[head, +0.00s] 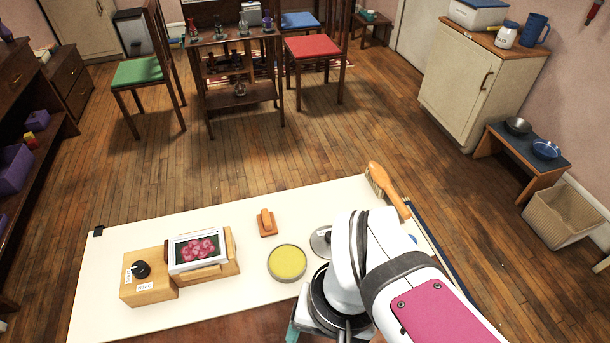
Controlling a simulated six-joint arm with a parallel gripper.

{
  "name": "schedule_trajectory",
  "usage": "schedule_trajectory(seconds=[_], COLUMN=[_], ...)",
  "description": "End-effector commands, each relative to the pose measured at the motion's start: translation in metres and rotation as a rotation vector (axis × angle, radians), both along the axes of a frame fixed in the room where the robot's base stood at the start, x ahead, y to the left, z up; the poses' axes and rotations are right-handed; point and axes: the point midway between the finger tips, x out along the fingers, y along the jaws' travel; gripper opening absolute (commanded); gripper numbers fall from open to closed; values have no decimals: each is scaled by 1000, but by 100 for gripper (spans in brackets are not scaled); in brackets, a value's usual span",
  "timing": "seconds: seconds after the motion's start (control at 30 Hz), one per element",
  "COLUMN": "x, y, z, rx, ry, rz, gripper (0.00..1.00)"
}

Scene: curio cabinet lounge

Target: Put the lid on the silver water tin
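A round tin with a silvery rim and a yellow top or filling (287,263) stands on the cream table; I cannot tell whether it is the water tin. A grey, round, lid-like piece with a dark knob (320,241) lies to its right, partly covered by my white arm. No tin is plainly recognisable as the silver water tin.
On the cream table (215,308) are a wooden box with a black knob (148,287), a framed flower picture (196,249), a small orange-brown wooden piece (266,223) and a wooden-handled brush (389,190). The table's far middle is clear. Chairs and a cabinet (466,85) stand beyond.

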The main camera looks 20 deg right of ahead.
Motion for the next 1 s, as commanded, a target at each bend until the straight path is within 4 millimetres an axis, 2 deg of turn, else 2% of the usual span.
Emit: schedule_trajectory(seconds=[0.27, 0.33, 0.37, 0.47, 0.5, 0.6, 0.7, 0.8, 0.87, 1.0], x=[1, 15, 28, 99, 131, 201, 246, 267, 271, 270], y=[0, -4, -7, -31, -44, -80, -109, -124, -127, -126], z=[0, 5, 9, 20, 19, 6, -13, -27, -36, -74], rx=[0, -9, -17, -60, -79, -118, -141, -152, -155, -155], ry=[0, 9, 16, 47, 58, 74, 77, 76, 78, 82], rz=[-3, -58, -111, -399, -532, -834, -1051, -1162, -1184, -1186], gripper=[65, 65, 65, 65, 65, 65, 65, 65, 65, 65])
